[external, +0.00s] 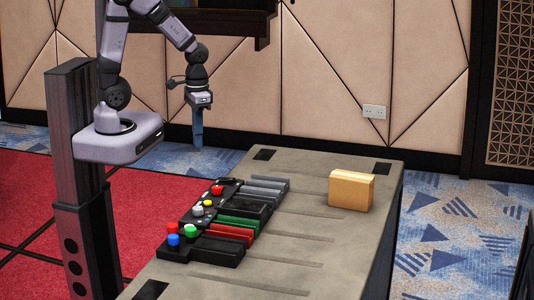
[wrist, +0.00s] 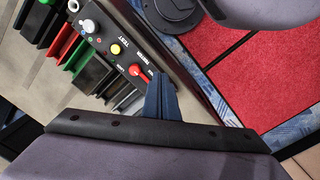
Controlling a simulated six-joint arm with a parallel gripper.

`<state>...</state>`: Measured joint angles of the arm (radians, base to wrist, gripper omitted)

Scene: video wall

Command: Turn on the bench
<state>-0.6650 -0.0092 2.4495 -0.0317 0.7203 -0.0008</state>
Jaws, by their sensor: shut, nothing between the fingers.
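The bench's black control panel (external: 184,219) lies along the left side of the grey tabletop (external: 320,232). A red knob (external: 217,189) is at its far end; in the wrist view the red knob (wrist: 139,72) has a light pointer and small white lettering beside it. A yellow button (wrist: 115,49) and a whitish knob (wrist: 89,26) follow along the panel. Green (external: 190,230), red (external: 173,227) and blue (external: 173,240) buttons sit at the near end. My gripper (external: 198,145) points down, shut and empty, above and beyond the panel's far end. Its blue fingers (wrist: 160,92) appear close beside the red knob.
Grey, black, green and red slotted rails (external: 236,224) extend right from the panel. A tan block (external: 351,189) stands at the table's right side. The tabletop between them is mostly clear. A patterned wall with an outlet (external: 374,112) stands behind.

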